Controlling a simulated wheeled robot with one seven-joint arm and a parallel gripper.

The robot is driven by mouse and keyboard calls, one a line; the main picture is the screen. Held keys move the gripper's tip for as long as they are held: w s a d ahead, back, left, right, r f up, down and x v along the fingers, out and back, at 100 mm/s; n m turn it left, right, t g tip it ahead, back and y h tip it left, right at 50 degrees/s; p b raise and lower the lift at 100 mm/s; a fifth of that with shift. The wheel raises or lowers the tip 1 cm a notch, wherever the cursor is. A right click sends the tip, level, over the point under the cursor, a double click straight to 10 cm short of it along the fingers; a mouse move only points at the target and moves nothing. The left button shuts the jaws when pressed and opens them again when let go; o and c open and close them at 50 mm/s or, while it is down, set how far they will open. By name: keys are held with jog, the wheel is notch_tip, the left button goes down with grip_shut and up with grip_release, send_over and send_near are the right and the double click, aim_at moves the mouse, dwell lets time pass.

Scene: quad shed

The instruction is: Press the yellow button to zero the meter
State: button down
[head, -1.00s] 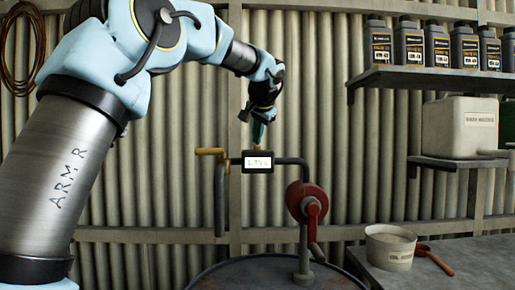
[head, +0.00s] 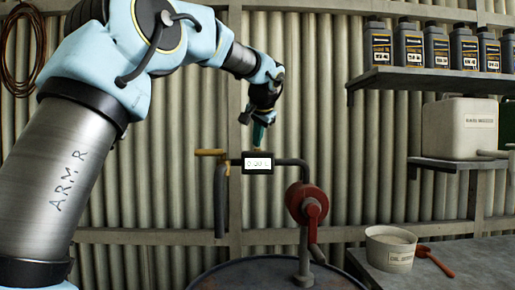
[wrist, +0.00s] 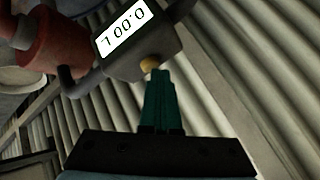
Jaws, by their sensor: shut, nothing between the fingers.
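The meter (head: 257,171) is a small dark box with a white display on the pipe above the drum. Its display reads 0.00 L, also visible upside down in the wrist view (wrist: 121,33). The yellow button (wrist: 149,64) sits on the meter's top and shows as a small spot in the head view (head: 258,150). My gripper (head: 258,146) points down from above, its teal fingers shut together and empty. In the wrist view the fingertips (wrist: 158,73) are right at the button; I cannot tell whether they touch it.
A red hand pump (head: 307,203) stands right of the meter on the drum (head: 270,275). A yellow-handled nozzle (head: 212,153) hangs at its left. A bench (head: 450,270) holds a tub (head: 390,250) and a red scoop (head: 433,258). Shelves with bottles are at right.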

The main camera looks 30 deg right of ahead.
aim_at(257, 151)
jog(key=shift+r+p, duration=0.6)
jog(key=shift+r, duration=0.15)
notch_tip(257, 151, up, 5)
jog(key=p, duration=0.4)
dwell(0.7)
